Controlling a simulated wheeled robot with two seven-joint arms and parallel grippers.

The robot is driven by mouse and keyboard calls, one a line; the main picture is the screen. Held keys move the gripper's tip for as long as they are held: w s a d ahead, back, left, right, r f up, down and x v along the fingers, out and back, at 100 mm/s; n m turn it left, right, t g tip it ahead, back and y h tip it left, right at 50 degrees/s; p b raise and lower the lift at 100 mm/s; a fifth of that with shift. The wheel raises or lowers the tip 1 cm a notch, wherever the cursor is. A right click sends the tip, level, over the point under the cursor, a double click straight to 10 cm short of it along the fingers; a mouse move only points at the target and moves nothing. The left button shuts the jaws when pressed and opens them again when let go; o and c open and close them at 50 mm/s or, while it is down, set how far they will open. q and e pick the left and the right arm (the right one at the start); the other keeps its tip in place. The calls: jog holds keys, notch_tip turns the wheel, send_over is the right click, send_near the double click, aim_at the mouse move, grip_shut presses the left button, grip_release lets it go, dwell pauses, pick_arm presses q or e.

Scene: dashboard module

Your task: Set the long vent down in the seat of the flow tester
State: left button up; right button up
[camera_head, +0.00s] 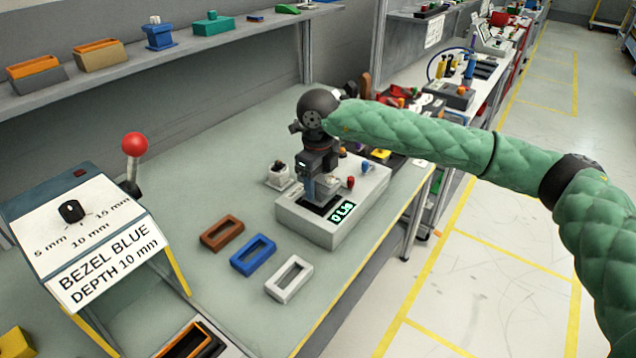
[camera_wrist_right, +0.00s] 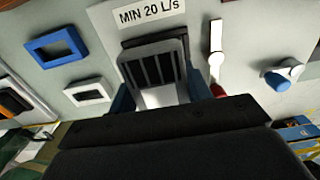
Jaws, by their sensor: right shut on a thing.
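The flow tester (camera_head: 345,222) is a light grey box on the bench, with a lit green display on its front. My right gripper (camera_head: 322,180) is above its seat and shut on the long vent (camera_head: 327,187), a grey piece largely hidden by the gripper in the head view. In the right wrist view the vent (camera_wrist_right: 154,66) shows dark slats between my right gripper's fingers (camera_wrist_right: 160,98). The dark seat (camera_wrist_right: 150,40) shows at its far edge, under a label reading MIN 20 L/s. I cannot tell whether the vent touches the seat. My left gripper is out of view.
Brown (camera_head: 222,233), blue (camera_head: 253,254) and white (camera_head: 289,277) bezels lie left of the tester. A red-knobbed lever (camera_head: 134,146) and a sign box (camera_head: 85,235) stand at the left. A small white fixture (camera_head: 280,175) sits behind the tester. The bench's back left is clear.

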aim_at(318, 177)
jog(key=shift+f+b, duration=0.6)
jog(key=shift+f, duration=0.15)
jog(key=o, duration=1.1)
jog(key=shift+o, duration=0.2)
jog(key=shift+r+b, duration=1.1)
jog(key=shift+r, duration=2.8)
